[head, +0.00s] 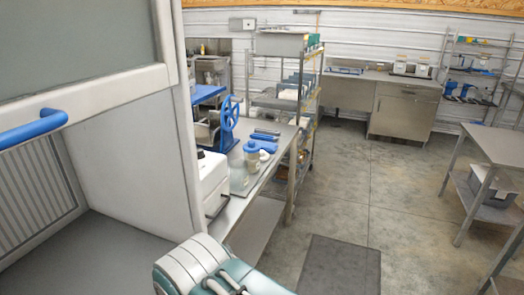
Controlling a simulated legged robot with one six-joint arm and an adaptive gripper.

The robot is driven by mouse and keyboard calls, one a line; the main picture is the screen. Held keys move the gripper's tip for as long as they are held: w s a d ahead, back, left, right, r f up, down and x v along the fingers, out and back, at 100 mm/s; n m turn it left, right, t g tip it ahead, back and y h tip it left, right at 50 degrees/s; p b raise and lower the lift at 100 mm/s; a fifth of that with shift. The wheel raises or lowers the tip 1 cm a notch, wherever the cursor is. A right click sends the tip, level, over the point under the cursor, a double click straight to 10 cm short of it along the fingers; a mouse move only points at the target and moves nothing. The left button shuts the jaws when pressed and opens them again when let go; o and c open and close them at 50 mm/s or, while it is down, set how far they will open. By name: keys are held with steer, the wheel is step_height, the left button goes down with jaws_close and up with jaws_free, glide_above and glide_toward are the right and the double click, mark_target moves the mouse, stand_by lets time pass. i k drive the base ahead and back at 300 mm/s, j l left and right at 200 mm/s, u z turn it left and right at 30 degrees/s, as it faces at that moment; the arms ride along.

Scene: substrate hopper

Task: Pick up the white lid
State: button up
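I cannot make out a white lid for certain in the head view. A jar with a blue top (251,156) stands on the metal bench (270,176) left of centre. A white box-shaped device (209,184) stands at the bench's near end. My gripper does not show clearly anywhere in this view.
A large cabinet with a blue handle (33,129) fills the left side. A blue hand-wheel device (230,120) stands on the bench, with a wire shelf rack (312,100) behind. A dark mat (340,266) lies on open floor. A metal table (500,146) stands right.

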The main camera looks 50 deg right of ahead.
mark_target(264, 156)
steer(key=i+l, duration=0.15)
steer(key=l, duration=0.35)
steer(key=i+l, duration=0.1)
steer(key=l, duration=0.35)
steer(key=i+l, duration=0.15)
steer(key=l, duration=0.35)
steer(key=i+l, duration=0.15)
steer(key=l, duration=0.3)
steer(key=i+l, duration=0.15)
steer(key=l, duration=0.35)
steer(key=i+l, duration=0.1)
steer(key=l, duration=0.35)
steer(key=i+l, duration=0.15)
steer(key=l, duration=0.35)
steer(key=i+l, duration=0.15)
steer(key=l, duration=0.35)
